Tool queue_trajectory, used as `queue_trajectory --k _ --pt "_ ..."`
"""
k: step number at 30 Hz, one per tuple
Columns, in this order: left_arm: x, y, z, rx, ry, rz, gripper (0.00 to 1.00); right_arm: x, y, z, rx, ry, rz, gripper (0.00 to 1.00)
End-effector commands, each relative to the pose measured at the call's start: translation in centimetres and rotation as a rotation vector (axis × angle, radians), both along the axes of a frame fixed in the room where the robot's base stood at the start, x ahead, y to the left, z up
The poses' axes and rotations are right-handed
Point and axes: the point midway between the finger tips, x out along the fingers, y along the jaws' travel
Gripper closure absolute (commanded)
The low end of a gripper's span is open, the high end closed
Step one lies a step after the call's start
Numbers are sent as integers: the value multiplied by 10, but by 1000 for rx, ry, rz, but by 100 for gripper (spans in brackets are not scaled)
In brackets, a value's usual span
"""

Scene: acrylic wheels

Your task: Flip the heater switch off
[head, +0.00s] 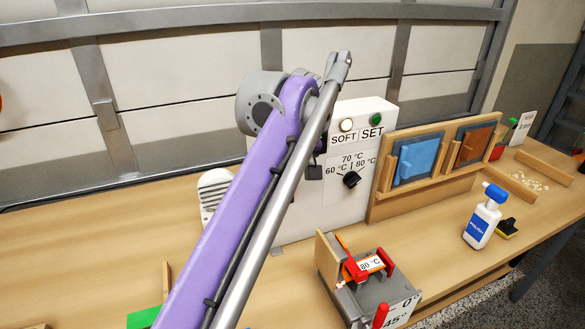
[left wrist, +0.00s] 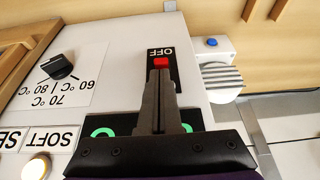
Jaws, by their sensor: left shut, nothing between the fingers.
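The heater is a white box (head: 312,205) with a black dial (head: 352,179). It stands on the bench behind my purple left arm, which hides part of its front. In the left wrist view, its dark switch plate (left wrist: 174,72) carries the word OFF at one end, and green marks (left wrist: 104,132) show at the other, partly covered. A red switch part (left wrist: 161,63) shows beside OFF, right at the tips of my left gripper (left wrist: 160,74). The gripper is shut and empty over the plate; I cannot tell if it touches the switch. The right gripper is not in view.
A grey jig (head: 375,290) with an orange strip marked 80 °C stands in front of the heater. A wooden rack (head: 376,205) with blue and brown panels stands right of it. A polish bottle (head: 483,216) is farther right. A striped white fan-like unit (left wrist: 222,80) adjoins the heater.

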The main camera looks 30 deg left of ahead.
Motion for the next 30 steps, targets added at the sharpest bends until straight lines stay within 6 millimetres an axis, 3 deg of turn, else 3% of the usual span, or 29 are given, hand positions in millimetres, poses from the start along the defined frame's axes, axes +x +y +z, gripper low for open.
queue_trajectory --k 5,30 --pt "2 3 -8 0 0 0 100 0 0 -2 0 1 0 50" --pt "0 -1 -11 63 -54 -1 100 -1 0 -6 0 2 0 50"
